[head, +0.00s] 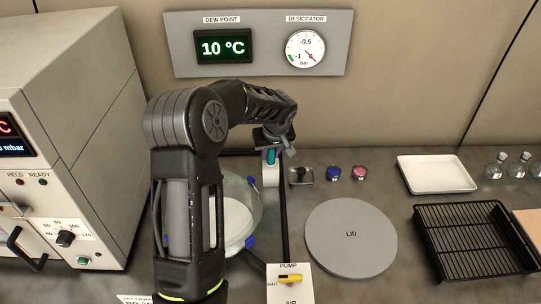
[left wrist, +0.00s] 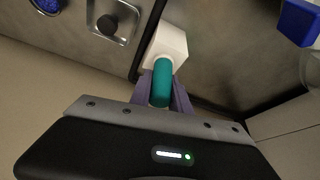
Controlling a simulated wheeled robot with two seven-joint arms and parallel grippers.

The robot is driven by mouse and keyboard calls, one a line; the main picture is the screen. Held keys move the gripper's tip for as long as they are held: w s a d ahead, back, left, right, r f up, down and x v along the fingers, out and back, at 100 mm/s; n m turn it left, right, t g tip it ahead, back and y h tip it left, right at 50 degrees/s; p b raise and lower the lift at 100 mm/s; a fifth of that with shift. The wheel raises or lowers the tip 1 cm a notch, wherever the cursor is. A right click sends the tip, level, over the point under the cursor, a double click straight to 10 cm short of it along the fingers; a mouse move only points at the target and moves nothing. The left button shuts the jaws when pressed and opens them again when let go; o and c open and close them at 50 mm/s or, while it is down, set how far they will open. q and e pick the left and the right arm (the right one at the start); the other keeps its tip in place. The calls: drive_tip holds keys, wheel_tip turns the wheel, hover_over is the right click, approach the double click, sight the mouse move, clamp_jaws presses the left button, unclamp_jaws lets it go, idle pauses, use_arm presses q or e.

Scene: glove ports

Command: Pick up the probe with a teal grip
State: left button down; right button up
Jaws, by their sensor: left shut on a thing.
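The probe's teal grip (head: 271,156) shows just under my left gripper (head: 270,143) in the head view, above a white block-shaped holder (head: 270,175). In the left wrist view the teal grip (left wrist: 162,82) lies between the two purple-grey fingers of my left gripper (left wrist: 163,98). The fingers are shut on it. The white holder (left wrist: 168,45) shows at the far end of the grip. I cannot tell whether the probe is still seated in the holder. My right gripper is in neither view.
A glass desiccator bowl (head: 240,215) stands beside my left arm. A grey lid (head: 350,238), a black rack (head: 475,238) and a white tray (head: 436,174) lie to the right. A large instrument (head: 70,140) fills the left.

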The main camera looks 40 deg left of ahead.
use_arm(q)
wheel_tip(320, 180, up, 10)
drive_tip(key=p, duration=0.4)
drive_tip(key=shift+p, duration=0.3)
